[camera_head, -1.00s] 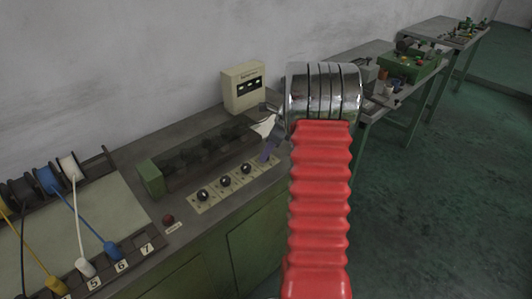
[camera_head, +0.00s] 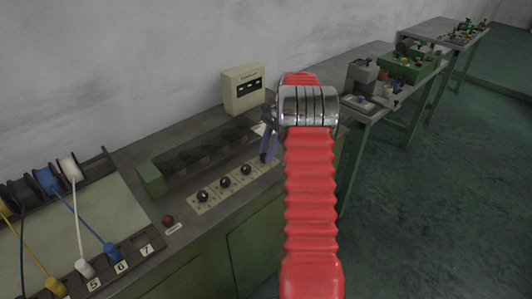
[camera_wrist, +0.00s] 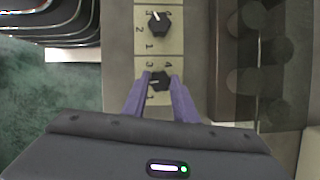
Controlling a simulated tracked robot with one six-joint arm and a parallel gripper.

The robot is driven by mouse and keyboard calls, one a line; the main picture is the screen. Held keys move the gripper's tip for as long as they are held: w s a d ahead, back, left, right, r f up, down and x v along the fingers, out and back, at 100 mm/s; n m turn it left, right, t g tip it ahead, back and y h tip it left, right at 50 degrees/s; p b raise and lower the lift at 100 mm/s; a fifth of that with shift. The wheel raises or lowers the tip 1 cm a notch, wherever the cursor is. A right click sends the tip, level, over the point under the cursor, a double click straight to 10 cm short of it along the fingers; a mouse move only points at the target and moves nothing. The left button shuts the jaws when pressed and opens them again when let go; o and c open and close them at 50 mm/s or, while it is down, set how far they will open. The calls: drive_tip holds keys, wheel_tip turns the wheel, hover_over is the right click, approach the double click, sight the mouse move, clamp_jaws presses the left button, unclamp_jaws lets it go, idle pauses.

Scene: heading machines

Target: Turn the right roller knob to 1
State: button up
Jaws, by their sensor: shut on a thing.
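The right roller knob (camera_wrist: 159,81) is a small black knob on a pale panel with printed numbers, seen between my fingertips in the wrist view. A pale mark shows on its left side, but I cannot read its setting surely. My gripper (camera_wrist: 158,83) has purple fingers, one on each side of the knob, and is shut on it. In the head view, my gripper (camera_head: 267,156) is at the right end of the knob row, and its fingers hide this knob.
Several similar knobs are in the row, the closest being the black knob (camera_head: 247,169). A dark roller trough (camera_head: 205,150) with a green end block (camera_head: 151,179) lies behind them. A cream display box (camera_head: 243,88) stands at the back. A red button (camera_head: 168,220) is at the left.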

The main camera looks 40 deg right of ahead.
drive_tip(key=n, duration=0.2)
drive_tip(key=n+g, duration=0.1)
drive_tip(key=n, duration=0.1)
drive_tip(key=n+g, duration=0.1)
drive_tip(key=shift+w+n+h, duration=0.25)
drive_tip(key=shift+n+h, duration=0.05)
drive_tip(key=shift+n, duration=0.1)
drive_tip(key=n, duration=0.2)
drive_tip(key=n+g+h, duration=0.1)
drive_tip(key=n, duration=0.1)
drive_tip(key=shift+w+n+g, duration=0.1)
drive_tip(key=shift+n+g, duration=0.2)
drive_tip(key=shift+n, duration=0.1)
drive_tip(key=o, duration=1)
drive_tip(key=shift+a, duration=0.1)
drive_tip(key=shift+o, duration=0.2)
drive_tip(key=v, duration=0.7)
drive_tip(key=shift+r, duration=0.15)
drive_tip(key=shift+w, duration=0.1)
